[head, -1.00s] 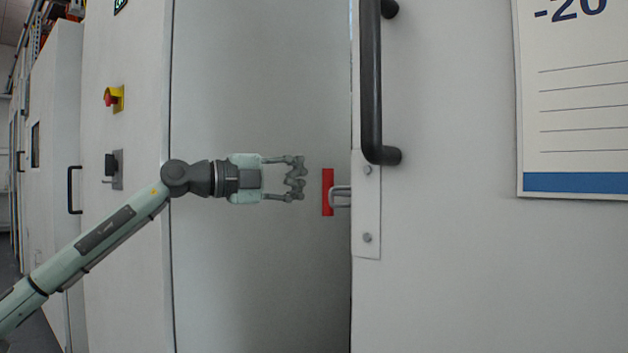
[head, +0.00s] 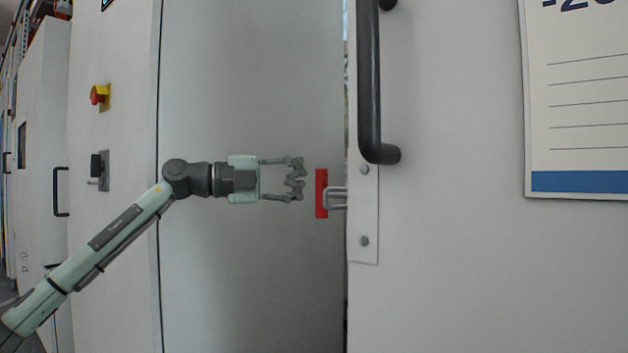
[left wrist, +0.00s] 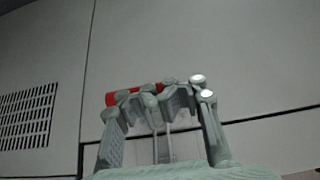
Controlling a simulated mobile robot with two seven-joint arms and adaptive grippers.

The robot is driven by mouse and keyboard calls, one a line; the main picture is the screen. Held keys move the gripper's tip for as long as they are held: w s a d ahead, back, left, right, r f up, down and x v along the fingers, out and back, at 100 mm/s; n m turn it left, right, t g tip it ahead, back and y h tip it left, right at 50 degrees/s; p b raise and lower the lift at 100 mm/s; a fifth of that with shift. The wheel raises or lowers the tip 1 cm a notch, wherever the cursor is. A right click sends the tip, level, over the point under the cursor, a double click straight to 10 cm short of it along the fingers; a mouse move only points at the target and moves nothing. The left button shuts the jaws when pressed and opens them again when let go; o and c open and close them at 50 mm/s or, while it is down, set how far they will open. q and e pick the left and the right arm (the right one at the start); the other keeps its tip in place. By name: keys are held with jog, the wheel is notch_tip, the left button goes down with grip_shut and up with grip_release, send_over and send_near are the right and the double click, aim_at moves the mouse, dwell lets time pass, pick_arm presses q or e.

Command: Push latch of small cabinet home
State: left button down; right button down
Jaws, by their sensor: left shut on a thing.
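The latch is a red bar (head: 321,193) on a grey wire loop (head: 337,197), beside a bolted plate (head: 363,215) on the pale door at right in the head view. My left gripper (head: 298,179) is level with the bar, just left of it, with a small gap between. My right gripper is not in view.
A dark vertical handle (head: 371,85) stands out from the door above the latch. A sign (head: 580,110) is at right. An emergency stop button (head: 100,96) and dark switch (head: 97,166) are on the cabinet at left. The panel around my gripper is bare.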

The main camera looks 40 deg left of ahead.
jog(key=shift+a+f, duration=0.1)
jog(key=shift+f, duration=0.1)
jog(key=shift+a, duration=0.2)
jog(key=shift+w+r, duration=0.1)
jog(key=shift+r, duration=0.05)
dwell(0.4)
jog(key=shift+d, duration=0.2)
